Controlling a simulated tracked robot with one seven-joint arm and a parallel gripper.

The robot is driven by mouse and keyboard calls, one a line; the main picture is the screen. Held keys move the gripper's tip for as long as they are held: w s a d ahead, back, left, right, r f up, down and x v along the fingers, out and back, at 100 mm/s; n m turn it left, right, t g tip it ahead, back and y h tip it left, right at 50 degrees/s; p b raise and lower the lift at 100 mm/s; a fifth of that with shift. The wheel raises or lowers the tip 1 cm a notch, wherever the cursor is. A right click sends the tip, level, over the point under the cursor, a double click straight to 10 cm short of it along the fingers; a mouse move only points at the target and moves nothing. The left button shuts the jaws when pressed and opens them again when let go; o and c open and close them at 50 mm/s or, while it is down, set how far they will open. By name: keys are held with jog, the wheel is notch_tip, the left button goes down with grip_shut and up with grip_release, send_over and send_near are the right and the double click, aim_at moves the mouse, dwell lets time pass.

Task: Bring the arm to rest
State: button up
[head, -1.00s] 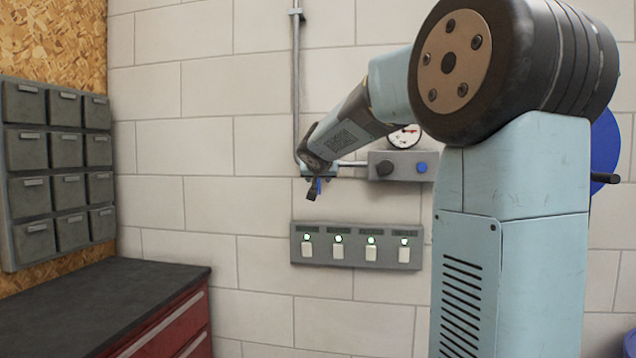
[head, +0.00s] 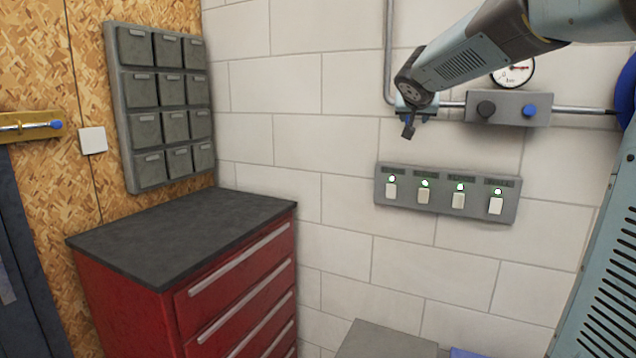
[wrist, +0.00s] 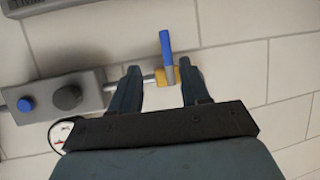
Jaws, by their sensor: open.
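My arm reaches in from the upper right in the head view. My gripper (head: 408,128) is small there, in front of the wall pipe and above the left part of the switch panel; its fingers are hard to make out. In the wrist view my gripper (wrist: 160,68) is open, with two dark fingers apart and nothing held. A valve with a blue lever (wrist: 166,45) and a brass body (wrist: 189,74) shows between and beyond the fingertips. Whether the fingers touch it I cannot tell.
A grey box with black and blue knobs (head: 508,97) sits on the pipe below a gauge (head: 517,72). The switch panel (head: 444,209) has lit green lamps. A red drawer cabinet (head: 130,305) stands left, below grey bins (head: 143,93). The wall between is bare.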

jog(key=s+a+f+n+g+y, duration=0.1)
jog(key=s+f, duration=0.5)
jog(key=s, duration=0.6)
jog(key=s+a+f+n+g+y, duration=0.1)
jog(key=s+a+f, duration=0.4)
jog(key=s, duration=0.7)
jog(key=s+a+f+n+g+y, duration=0.2)
jog(key=s+a+f+g, duration=0.1)
jog(key=s+f, duration=0.6)
jog(key=s+g, duration=0.1)
jog(key=s, duration=0.2)
jog(key=shift+s+g+y, duration=0.25)
jog(key=shift+g+y, duration=0.15)
